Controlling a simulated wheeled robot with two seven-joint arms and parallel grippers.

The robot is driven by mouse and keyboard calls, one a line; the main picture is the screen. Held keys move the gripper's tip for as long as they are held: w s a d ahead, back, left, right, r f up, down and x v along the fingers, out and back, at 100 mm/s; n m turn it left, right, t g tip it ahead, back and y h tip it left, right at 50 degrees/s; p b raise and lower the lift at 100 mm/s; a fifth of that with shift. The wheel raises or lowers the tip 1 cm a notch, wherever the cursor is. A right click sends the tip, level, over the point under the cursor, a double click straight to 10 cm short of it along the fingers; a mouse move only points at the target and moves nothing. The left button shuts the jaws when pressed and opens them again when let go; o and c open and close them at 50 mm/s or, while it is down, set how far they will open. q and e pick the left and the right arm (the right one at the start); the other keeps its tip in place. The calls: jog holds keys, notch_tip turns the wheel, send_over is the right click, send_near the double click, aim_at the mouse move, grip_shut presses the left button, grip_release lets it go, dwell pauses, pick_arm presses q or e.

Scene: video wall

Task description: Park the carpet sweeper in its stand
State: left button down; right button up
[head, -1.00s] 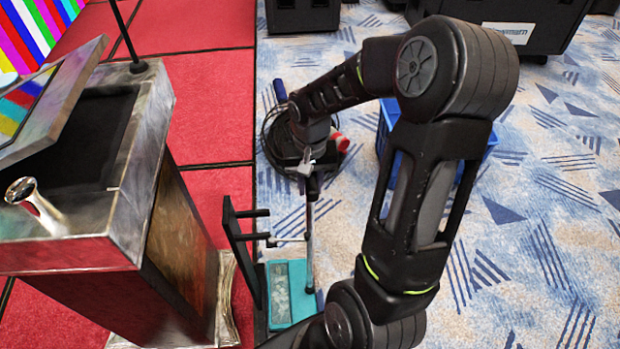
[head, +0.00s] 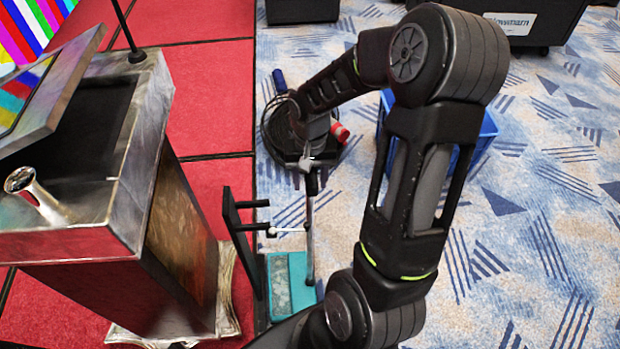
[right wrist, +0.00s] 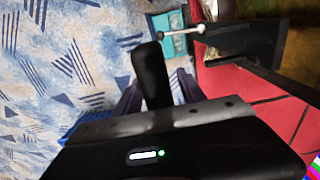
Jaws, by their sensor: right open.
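The carpet sweeper has a black handle (head: 311,183), a thin shaft (head: 309,235) and a teal body (head: 290,285) low on the floor. The shaft stands nearly upright. The black stand (head: 231,225) with its prongs is just left of the shaft. In the right wrist view the handle (right wrist: 151,72) is near, with the teal body (right wrist: 170,38) and the dark stand (right wrist: 245,42) beyond. My right gripper (right wrist: 158,92) is open around or close behind the handle; contact cannot be told. Whether the body sits fully in the stand is unclear. My left gripper is out of view.
A metal lectern (head: 150,215) stands left of the stand on red carpet. A coiled black cable (head: 275,125) and a blue crate (head: 488,132) lie behind and beside my right arm. Patterned carpet (head: 540,250) on the right is clear.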

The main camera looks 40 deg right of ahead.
notch_tip(320, 180, up, 12)
jog(key=shift+r, duration=0.15)
dwell(0.5)
dwell(0.5)
